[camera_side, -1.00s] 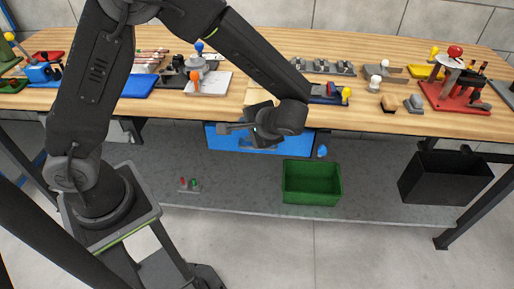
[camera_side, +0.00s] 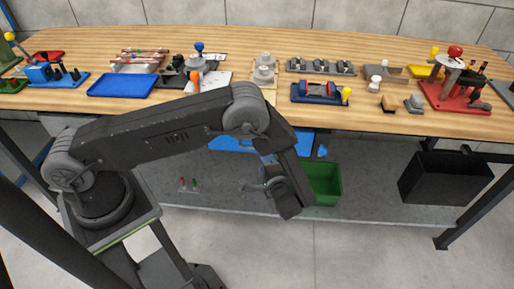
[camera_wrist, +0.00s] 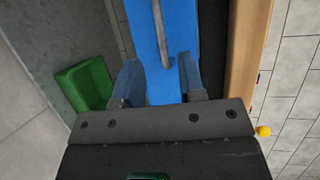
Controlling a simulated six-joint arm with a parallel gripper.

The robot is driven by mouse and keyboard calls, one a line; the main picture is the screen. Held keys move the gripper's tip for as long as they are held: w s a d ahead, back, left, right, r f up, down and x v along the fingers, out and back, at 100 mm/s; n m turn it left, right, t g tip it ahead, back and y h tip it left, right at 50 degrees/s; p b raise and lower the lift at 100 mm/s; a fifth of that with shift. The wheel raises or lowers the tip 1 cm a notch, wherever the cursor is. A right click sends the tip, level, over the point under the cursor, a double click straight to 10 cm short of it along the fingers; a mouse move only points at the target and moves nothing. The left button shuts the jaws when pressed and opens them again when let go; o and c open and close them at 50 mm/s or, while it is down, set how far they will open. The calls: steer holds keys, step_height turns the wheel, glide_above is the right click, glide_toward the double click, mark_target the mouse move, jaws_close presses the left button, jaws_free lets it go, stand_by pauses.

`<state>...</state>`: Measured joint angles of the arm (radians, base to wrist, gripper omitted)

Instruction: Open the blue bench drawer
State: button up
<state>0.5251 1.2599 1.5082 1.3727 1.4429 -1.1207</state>
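The blue bench drawer (camera_side: 232,143) shows as a blue front under the bench top, partly hidden behind my arm. In the wrist view its blue front (camera_wrist: 182,28) fills the upper middle. A grey bar handle (camera_wrist: 159,30) runs along it, from the top edge down towards my fingers. My gripper (camera_wrist: 160,72) is open, one finger on each side of the handle's near end in the picture. I cannot tell whether the fingers touch the handle. In the side view my gripper (camera_side: 266,165) is in front of the drawer, below the bench edge.
A green bin (camera_side: 325,184) stands on the lower shelf (camera_side: 225,190) close to my wrist; it also shows in the wrist view (camera_wrist: 85,84). A black bin (camera_side: 445,180) is at the right. The bench top (camera_side: 220,118) above holds several fixtures and trays.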

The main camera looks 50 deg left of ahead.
steer(key=x, duration=0.9)
steer(key=shift+a, duration=0.3)
jaws_close()
